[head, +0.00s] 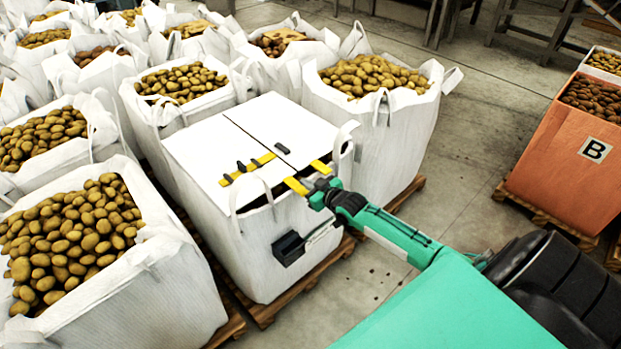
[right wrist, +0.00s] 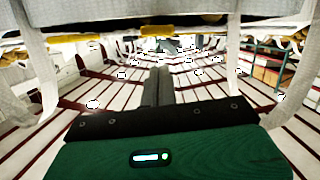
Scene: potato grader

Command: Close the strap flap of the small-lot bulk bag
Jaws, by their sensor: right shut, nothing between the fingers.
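The small-lot bulk bag (head: 235,240) stands at the centre of the head view, a white bag with a flat white top. A dark seam divides the top panel (head: 205,150). A yellow strap (head: 248,168) with black fittings lies near its front edge, and more yellow pieces (head: 296,186) show to the right. My right gripper (head: 318,192) is at the bag's front right top edge, close to these pieces; contact is unclear. In the right wrist view its narrow fingers (right wrist: 157,87) are together and empty, with yellow strips (right wrist: 160,30) beyond. My left gripper is not seen.
Open bags of potatoes (head: 70,240) crowd the left and back, and another (head: 375,130) stands close behind right. An orange container marked B (head: 570,165) stands at right. Loop handles (head: 345,140) rise from the bag. Clear floor (head: 470,150) lies between bag and orange container.

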